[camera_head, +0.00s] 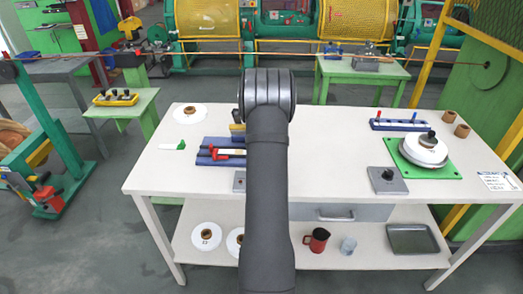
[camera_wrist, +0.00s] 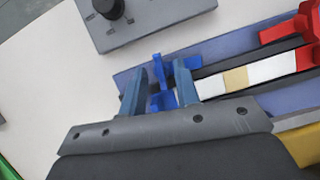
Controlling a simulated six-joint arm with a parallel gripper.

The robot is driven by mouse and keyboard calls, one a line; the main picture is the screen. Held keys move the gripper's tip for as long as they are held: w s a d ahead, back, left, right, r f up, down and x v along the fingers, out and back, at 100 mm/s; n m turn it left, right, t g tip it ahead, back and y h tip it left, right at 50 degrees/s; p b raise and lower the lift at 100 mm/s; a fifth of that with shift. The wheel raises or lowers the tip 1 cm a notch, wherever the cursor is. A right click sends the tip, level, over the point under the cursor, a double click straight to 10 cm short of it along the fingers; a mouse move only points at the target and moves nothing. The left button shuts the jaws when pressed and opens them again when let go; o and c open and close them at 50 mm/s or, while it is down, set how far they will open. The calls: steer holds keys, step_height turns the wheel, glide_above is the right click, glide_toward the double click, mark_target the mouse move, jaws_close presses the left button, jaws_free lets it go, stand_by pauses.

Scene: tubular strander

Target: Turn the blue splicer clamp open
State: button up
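The splicer is a blue base (camera_head: 212,160) on the white table, with a red clamp (camera_head: 229,153) in the head view. In the wrist view the splicer base (camera_wrist: 215,45) runs to the upper right, with the red clamp (camera_wrist: 290,30) at its far end and a white strip with a beige patch (camera_wrist: 235,78) along it. The blue splicer clamp (camera_wrist: 161,72) stands at the near end. My gripper (camera_wrist: 160,85) has its two fingers apart, one on each side of the blue clamp. Contact is unclear. My arm hides the gripper and blue clamp in the head view.
A grey box with a black knob (camera_wrist: 150,18) sits close beside the splicer. A yellow thing (camera_wrist: 305,145) lies on its other side. The table front left is clear.

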steer(key=v, duration=1.2)
steer(key=s+r+t, duration=0.4)
steer(key=s+r, duration=0.2)
steer(key=shift+h, duration=0.3)
steer(key=f, duration=1.7)
steer(key=shift+s+a, duration=0.15)
steer(key=shift+a, duration=0.25)
jaws_close()
